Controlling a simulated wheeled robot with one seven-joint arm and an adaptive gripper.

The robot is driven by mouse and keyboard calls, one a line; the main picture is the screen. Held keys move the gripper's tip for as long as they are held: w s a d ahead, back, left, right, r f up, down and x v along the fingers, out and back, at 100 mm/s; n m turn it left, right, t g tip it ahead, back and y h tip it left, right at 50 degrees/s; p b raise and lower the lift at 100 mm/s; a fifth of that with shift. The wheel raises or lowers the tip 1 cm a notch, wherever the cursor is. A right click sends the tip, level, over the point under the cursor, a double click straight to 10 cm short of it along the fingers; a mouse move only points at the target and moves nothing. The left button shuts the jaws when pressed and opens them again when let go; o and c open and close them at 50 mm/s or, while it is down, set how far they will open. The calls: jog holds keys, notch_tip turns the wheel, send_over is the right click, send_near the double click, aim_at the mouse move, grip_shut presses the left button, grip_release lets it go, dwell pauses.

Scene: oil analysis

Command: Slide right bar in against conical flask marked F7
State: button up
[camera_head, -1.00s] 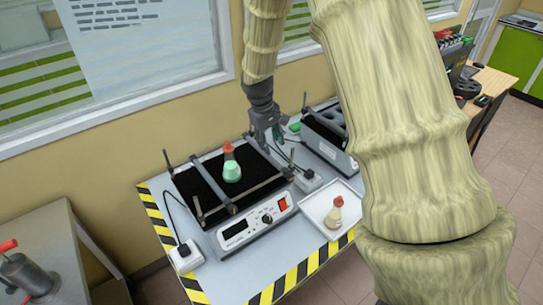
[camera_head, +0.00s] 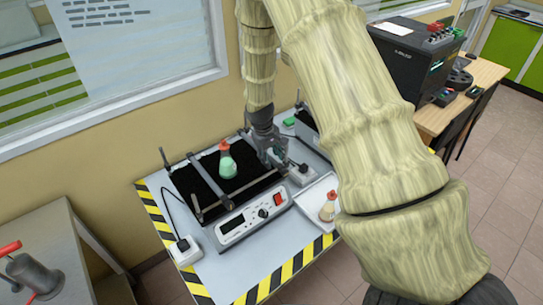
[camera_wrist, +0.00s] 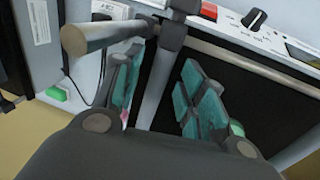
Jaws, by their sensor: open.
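A conical flask (camera_head: 228,166) with green liquid and a red stopper stands upright on the black shaker platform (camera_head: 190,183) in the head view; no F7 mark is readable. Its green edge also shows in the wrist view (camera_wrist: 237,128), mostly behind a finger. My gripper (camera_head: 277,154) is low over the platform's right side, to the right of that flask. In the wrist view, my gripper (camera_wrist: 165,92) is open, with its teal-padded fingers on either side of the grey right bar (camera_wrist: 160,78). Contact with the bar cannot be told. In the head view, my gripper hides most of this bar.
A second flask (camera_head: 328,208) stands on a white tray (camera_head: 311,197) at the right. The shaker's control panel (camera_head: 245,219) faces the front. A metal rail (camera_wrist: 255,65) crosses the platform end. A power socket (camera_head: 301,174) is close to my gripper.

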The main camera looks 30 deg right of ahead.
jog(key=shift+d+f, duration=0.1)
jog(key=shift+f, duration=0.25)
